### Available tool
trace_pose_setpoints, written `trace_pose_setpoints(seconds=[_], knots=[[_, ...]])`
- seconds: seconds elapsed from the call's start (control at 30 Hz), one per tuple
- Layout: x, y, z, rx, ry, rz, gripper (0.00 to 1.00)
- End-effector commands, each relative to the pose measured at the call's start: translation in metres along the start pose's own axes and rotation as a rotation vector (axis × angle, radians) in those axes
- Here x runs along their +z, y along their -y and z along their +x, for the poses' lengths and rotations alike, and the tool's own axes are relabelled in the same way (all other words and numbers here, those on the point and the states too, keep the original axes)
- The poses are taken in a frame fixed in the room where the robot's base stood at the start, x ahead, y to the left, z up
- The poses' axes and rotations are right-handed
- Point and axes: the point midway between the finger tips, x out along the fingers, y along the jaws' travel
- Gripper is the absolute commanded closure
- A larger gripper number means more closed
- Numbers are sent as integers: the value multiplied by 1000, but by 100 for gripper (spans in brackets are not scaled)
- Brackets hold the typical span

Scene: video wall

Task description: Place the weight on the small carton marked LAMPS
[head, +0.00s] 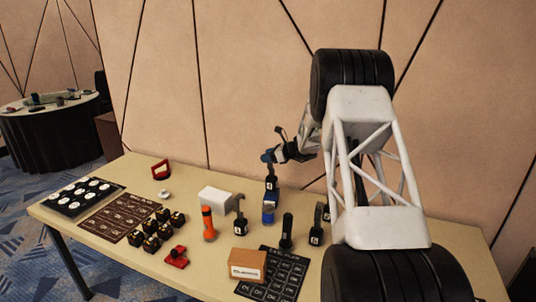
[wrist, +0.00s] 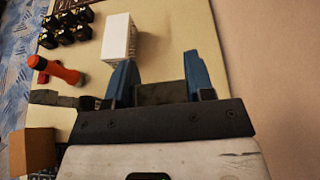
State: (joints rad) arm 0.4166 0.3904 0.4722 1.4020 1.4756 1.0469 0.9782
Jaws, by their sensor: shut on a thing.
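My gripper (head: 268,157) is over the back middle of the table, with blue fingers. It is shut on a dark weight with a small white label (head: 271,183), which hangs below the fingers. In the wrist view the dark weight (wrist: 160,94) shows between the fingers. The small brown carton (head: 248,264) with a white label stands at the table's front, apart from the gripper; its print is too small to read surely. It also shows at the lower left of the wrist view (wrist: 38,150). Its top looks clear.
A blue item (head: 268,212) is below the held weight. Dark upright items (head: 286,231) stand between gripper and carton. A white box (head: 215,200), an orange flashlight (head: 208,224), several black-and-yellow pieces (head: 155,230) and a dark printed mat (head: 285,262) are nearby.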

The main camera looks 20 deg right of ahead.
Motion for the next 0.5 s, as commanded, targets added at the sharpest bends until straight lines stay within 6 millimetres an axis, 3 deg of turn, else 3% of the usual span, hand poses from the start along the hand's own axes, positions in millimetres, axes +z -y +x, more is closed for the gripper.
trace_pose_setpoints(seconds=[0.2, 0.5], knots=[[-14, 1, 6, -1, 2, -2, 100], [-16, 1, 7, -1, 2, -2, 100]])
